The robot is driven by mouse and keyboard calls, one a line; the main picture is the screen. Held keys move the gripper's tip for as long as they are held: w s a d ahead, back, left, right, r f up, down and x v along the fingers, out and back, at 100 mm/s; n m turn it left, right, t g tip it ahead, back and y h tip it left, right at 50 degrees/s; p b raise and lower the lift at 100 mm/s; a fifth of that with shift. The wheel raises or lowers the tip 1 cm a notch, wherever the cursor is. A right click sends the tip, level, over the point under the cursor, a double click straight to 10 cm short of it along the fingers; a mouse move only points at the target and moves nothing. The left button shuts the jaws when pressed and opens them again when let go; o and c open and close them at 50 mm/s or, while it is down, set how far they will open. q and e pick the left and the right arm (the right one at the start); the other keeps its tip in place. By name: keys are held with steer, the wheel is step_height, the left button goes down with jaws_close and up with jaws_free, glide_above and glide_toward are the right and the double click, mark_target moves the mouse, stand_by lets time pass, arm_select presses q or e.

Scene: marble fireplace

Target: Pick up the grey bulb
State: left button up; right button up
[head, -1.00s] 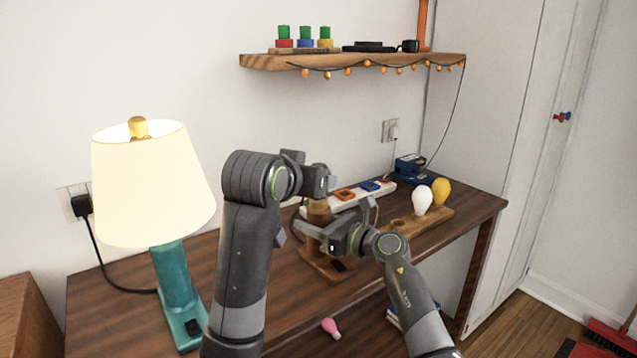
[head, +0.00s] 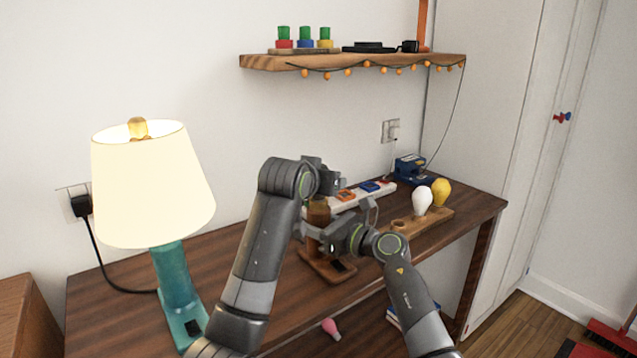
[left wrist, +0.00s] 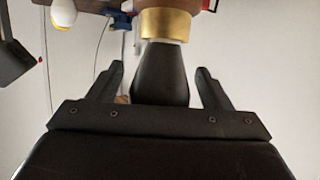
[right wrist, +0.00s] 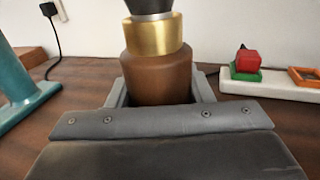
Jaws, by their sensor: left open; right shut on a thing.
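The grey bulb (left wrist: 160,80) is dark and smooth. It sits in a gold collar (left wrist: 165,25) on the brown wooden post (right wrist: 158,75) of a small lamp stand (head: 327,268). My left gripper (left wrist: 159,70) is open, with one finger on each side of the bulb and gaps between. My right gripper (right wrist: 158,84) is shut on the wooden post below the collar. The right wrist view shows only the bulb's lower part (right wrist: 150,5). In the head view the bulb is hidden by my left gripper (head: 322,185).
A teal lamp (head: 175,285) with a cream shade stands left on the desk (head: 120,290). A white bulb (head: 422,200) and a yellow bulb (head: 441,192) stand in a wooden holder (head: 432,222) at right. A white power strip (head: 345,203) lies behind the stand. A pink bulb (head: 330,327) lies lower down.

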arm_select(q)
steer(key=shift+w, duration=0.1)
steer(key=c, duration=1.1)
steer(key=shift+o, duration=0.2)
step_height(320, 180, up, 10)
steer(key=shift+f, duration=0.1)
arm_select(e)
steer(key=o, duration=1.4)
